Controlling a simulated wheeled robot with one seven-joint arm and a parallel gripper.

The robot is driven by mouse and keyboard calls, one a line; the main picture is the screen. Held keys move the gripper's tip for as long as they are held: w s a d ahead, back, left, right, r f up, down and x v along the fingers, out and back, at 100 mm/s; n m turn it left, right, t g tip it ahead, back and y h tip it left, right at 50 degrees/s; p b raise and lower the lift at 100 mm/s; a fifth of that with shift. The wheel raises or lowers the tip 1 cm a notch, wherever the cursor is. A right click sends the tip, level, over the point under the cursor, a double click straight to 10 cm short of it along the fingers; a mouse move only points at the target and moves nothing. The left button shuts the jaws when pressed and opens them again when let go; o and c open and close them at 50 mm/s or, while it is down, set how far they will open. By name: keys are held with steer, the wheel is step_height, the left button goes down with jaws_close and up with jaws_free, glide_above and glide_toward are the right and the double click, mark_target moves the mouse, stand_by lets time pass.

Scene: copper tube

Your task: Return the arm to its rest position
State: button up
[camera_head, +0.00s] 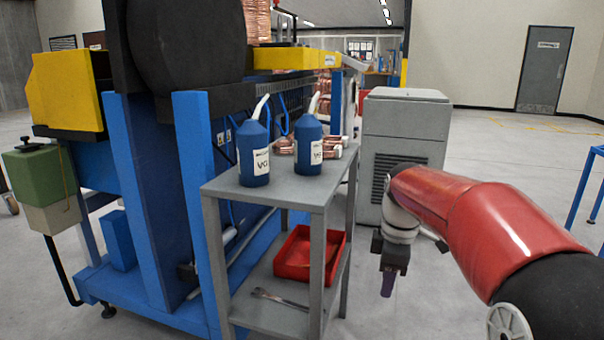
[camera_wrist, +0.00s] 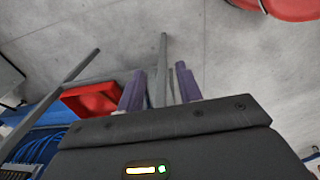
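My arm is red and bends in from the right side of the head view. My gripper (camera_head: 388,282) hangs to the right of the grey cart (camera_head: 225,190), clear of it, with its fingers pointing down. In the wrist view my gripper (camera_wrist: 160,85) shows two purple fingers set apart, with nothing held between them. A grey post (camera_wrist: 163,55) shows in the gap between the fingers, farther off.
Two blue bottles (camera_head: 253,155) (camera_head: 308,148) and copper pieces (camera_head: 330,148) stand on the cart's top. A red tray (camera_head: 292,262) and a metal tool (camera_head: 278,298) lie on its lower shelf. A grey cabinet (camera_head: 402,135) stands behind my gripper. Open floor lies around.

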steer(key=s+a+f+m+t, duration=0.1)
steer(key=s+m+t, duration=0.3)
steer(key=s+m, duration=1)
steer(key=s+f, duration=0.1)
steer(key=s, duration=0.7)
steer(key=shift+s+a+m+t, duration=0.3)
steer(key=shift+s+a+t, duration=0.1)
